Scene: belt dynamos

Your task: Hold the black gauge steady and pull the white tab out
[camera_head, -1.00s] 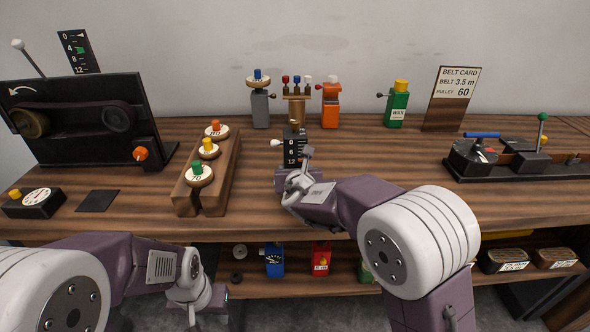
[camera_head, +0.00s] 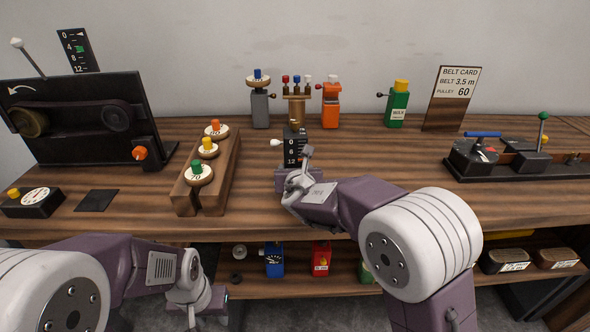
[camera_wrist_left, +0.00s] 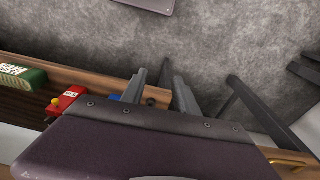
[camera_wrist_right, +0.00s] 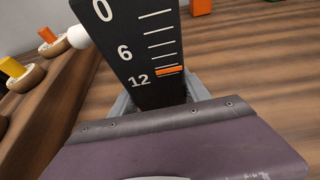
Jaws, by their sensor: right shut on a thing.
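The black gauge (camera_head: 294,148) stands upright at the middle of the bench, with a white scale marked 0, 6 and 12. In the right wrist view the gauge (camera_wrist_right: 150,45) has an orange mark near 12. The white tab (camera_head: 276,142) sticks out of its left side; it also shows in the right wrist view (camera_wrist_right: 78,37). My right gripper (camera_head: 294,172) is shut on the lower part of the gauge, one finger on each side. My left gripper (camera_head: 218,296) is low in front of the bench, away from the gauge. In the left wrist view its fingers (camera_wrist_left: 160,82) are apart and empty.
A wooden block with several knobbed discs (camera_head: 205,188) stands left of the gauge. A brass stand (camera_head: 296,108) is just behind it. A lower shelf (camera_head: 300,287) holds blue, red and green items near my left gripper.

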